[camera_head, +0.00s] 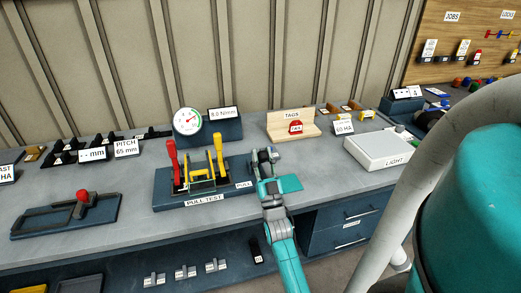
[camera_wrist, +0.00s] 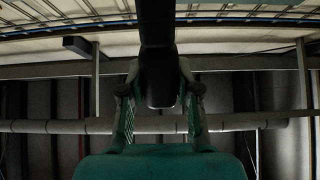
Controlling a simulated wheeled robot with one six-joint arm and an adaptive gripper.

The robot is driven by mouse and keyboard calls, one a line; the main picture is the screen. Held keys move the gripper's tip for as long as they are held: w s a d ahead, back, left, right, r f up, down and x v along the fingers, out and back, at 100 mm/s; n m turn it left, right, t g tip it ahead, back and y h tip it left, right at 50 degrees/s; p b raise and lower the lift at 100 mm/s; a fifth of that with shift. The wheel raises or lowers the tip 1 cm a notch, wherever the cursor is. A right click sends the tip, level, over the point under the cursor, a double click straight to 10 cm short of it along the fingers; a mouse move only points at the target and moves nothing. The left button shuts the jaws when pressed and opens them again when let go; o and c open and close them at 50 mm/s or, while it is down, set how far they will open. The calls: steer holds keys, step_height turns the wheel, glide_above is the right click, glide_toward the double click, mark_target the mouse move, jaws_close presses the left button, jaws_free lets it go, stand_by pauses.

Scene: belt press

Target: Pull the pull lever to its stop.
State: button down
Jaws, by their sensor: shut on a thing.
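The pull test rig (camera_head: 175,203) is a dark blue base on the bench with red and yellow upright handles and a PULL label at its right end. My gripper (camera_head: 264,156) is at that right end, beside the PULL label. The wrist view shows my gripper (camera_wrist: 160,100) with its two fingers shut on a dark bar, the pull lever (camera_wrist: 158,35), which runs up out of the picture. In the head view my gripper hides most of the lever, so its angle cannot be told.
A round dial gauge (camera_head: 187,121) and a small readout (camera_head: 223,113) stand behind the rig. A wooden TAGS holder (camera_head: 292,126) and a white LIGHT box (camera_head: 378,151) are to the right. A red-knobbed fixture (camera_head: 66,216) is at left. Drawers (camera_head: 350,229) are below the bench.

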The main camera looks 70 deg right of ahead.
steer(key=shift+s+a+f+t, duration=0.2)
steer(key=shift+a+f+t, duration=0.1)
steer(key=shift+f+t, duration=0.15)
steer(key=c, duration=0.8)
jaws_free()
steer(key=shift+s, duration=0.1)
steer(key=shift+s+a+f, duration=0.1)
steer(key=shift+a+f, duration=0.15)
steer(key=shift+f, duration=0.1)
steer(key=s+a, duration=0.8)
steer(key=a, duration=0.1)
steer(key=shift+a, duration=0.15)
steer(key=shift+a+f, duration=0.1)
steer(key=shift+f, duration=0.05)
